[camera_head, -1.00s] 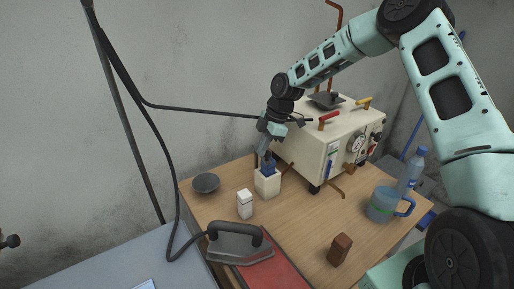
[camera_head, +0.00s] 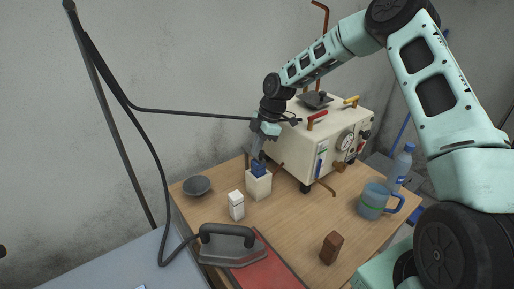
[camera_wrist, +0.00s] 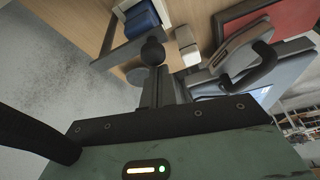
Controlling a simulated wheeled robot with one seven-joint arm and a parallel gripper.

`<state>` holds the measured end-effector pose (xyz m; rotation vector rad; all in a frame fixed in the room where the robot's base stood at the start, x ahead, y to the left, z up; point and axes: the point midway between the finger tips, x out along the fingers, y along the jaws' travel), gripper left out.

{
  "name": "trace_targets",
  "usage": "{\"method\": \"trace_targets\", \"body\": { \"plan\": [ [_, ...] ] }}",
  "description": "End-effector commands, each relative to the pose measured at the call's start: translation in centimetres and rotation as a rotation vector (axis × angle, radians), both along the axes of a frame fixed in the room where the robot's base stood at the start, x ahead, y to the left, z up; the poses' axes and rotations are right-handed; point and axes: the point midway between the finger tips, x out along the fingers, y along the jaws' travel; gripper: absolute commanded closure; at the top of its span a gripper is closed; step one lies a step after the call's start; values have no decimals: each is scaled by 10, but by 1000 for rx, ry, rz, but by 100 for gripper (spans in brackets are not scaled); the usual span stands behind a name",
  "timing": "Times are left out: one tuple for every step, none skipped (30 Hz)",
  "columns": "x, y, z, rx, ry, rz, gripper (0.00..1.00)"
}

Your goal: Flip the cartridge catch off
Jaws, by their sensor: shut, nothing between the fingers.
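A cream machine box (camera_head: 300,158) stands at the back of the wooden table, with a red lever (camera_head: 317,117) and a yellow lever (camera_head: 351,100) on top. A blue handle (camera_head: 319,168) and a gauge (camera_head: 344,141) are on its front. I cannot tell which part is the cartridge catch. My gripper (camera_head: 257,150) is shut and empty, pointing down at the box's left side, just above a blue block (camera_head: 258,169) in a white holder (camera_head: 257,185). In the wrist view, a dark ball (camera_wrist: 152,52) shows at the fingertips; contact is unclear.
A brown block (camera_head: 331,248), a blue mug (camera_head: 374,202) and a bottle (camera_head: 399,166) are at the right.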

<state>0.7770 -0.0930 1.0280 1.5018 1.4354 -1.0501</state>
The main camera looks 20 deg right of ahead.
Motion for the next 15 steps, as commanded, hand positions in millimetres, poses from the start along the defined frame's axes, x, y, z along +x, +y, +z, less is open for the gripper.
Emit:
{"method": "trace_targets", "body": {
  "plan": [
    [0,3,1,0,-1,2,100],
    [0,6,1,0,-1,2,100],
    [0,11,2,0,-1,3,100],
    [1,16,2,0,-1,3,100],
    [1,21,3,0,-1,3,100],
    [1,28,4,0,-1,4,100],
    [1,35,5,0,0,4,100],
    [1,42,6,0,0,3,100],
    [2,40,11,-1,-4,-4,100],
    [3,34,18,-2,-6,-7,100],
    [3,32,25,-2,-7,-7,100],
    [3,29,34,-2,-6,-7,100],
    [3,26,40,-1,-6,-7,100],
    [3,24,46,-1,-5,-7,100],
    [2,22,54,-1,-5,-5,100]
  ]
}}
